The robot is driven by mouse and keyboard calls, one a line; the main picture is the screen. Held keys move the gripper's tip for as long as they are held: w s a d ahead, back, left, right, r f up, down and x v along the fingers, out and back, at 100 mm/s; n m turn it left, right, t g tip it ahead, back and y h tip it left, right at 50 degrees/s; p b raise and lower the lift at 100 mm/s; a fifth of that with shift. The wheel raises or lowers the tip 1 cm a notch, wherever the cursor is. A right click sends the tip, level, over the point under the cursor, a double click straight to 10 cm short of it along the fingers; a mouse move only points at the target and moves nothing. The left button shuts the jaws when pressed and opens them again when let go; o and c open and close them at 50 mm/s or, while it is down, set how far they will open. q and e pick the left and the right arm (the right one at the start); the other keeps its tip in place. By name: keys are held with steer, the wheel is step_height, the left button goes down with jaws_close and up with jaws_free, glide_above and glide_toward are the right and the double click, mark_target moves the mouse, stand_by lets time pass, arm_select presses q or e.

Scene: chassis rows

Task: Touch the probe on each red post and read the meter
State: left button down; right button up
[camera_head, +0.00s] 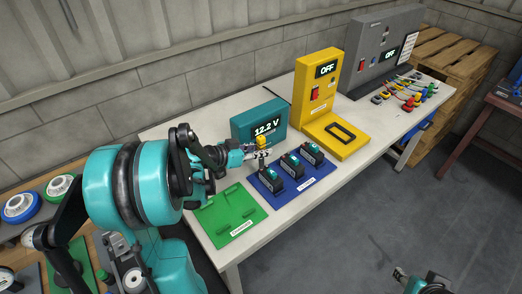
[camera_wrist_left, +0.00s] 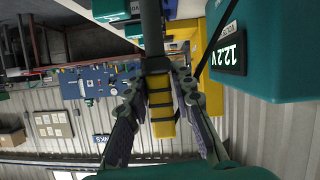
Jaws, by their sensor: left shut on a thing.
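My left gripper (camera_head: 258,152) is shut on a yellow probe (camera_head: 262,141). In the left wrist view the probe's banded yellow handle (camera_wrist_left: 162,112) sits between the two fingers. The probe is over the leftmost of three dark batteries (camera_head: 271,179) on a blue mat. Its tip and that battery's red post are too small or hidden, so contact cannot be made out. The teal meter (camera_head: 258,121) stands behind and reads 12.2 V; the reading also shows in the wrist view (camera_wrist_left: 230,54). Part of my right arm and gripper (camera_head: 418,282) shows at the bottom right; its jaws are unclear.
The blue mat (camera_head: 298,195) has a green mat (camera_head: 228,214) to its left, with no battery on it. Coloured connectors (camera_head: 408,98) lie before the panel.

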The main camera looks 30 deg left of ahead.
mark_target(260, 138)
arm_select(q)
step_height(260, 138, up, 6)
steer(key=p, duration=0.4)
steer(key=shift+f, duration=0.15)
steer(key=shift+f, duration=0.1)
